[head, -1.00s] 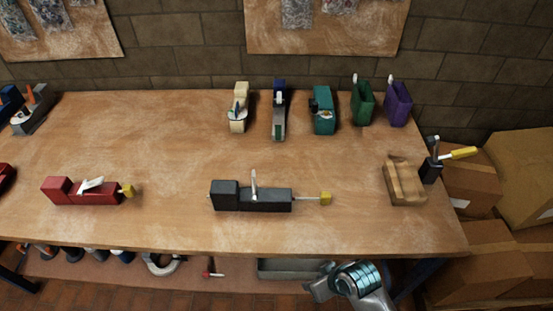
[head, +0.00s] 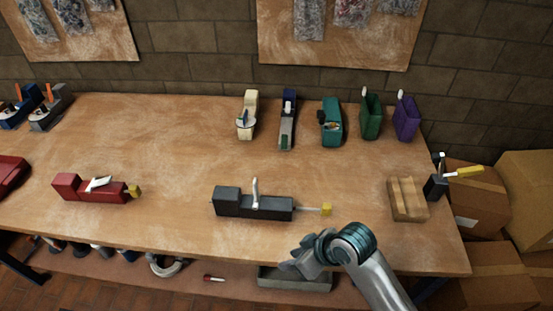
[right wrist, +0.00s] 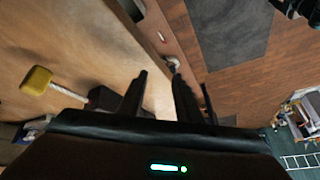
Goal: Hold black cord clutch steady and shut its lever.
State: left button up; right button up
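The black cord clutch (head: 232,203) lies on the workbench near its front edge in the head view. Its pale lever (head: 255,192) stands upright from the body. A thin rod with a yellow end block (head: 327,209) sticks out at its right. My right gripper (head: 288,264) is in front of the bench edge, below and right of the clutch, not touching it. In the right wrist view its fingers (right wrist: 160,82) are apart with nothing between them. There a yellow block (right wrist: 37,80) on a rod shows at left; the dark body (right wrist: 103,98) is partly hidden. My left gripper is out of view.
A red clutch (head: 75,187) lies left on the workbench (head: 170,160). Several coloured devices stand along the back. A wooden block (head: 408,200) and a black piece with a yellow handle (head: 437,188) are at right. Bench surface around the black clutch is clear.

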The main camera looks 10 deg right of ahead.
jog(key=w+a+r+n+g, duration=0.2)
jog(key=w+r+n, duration=0.5)
jog(key=w+r, duration=1.1)
jog(key=shift+r+g+y, duration=0.3)
jog(key=shift+w, duration=0.1)
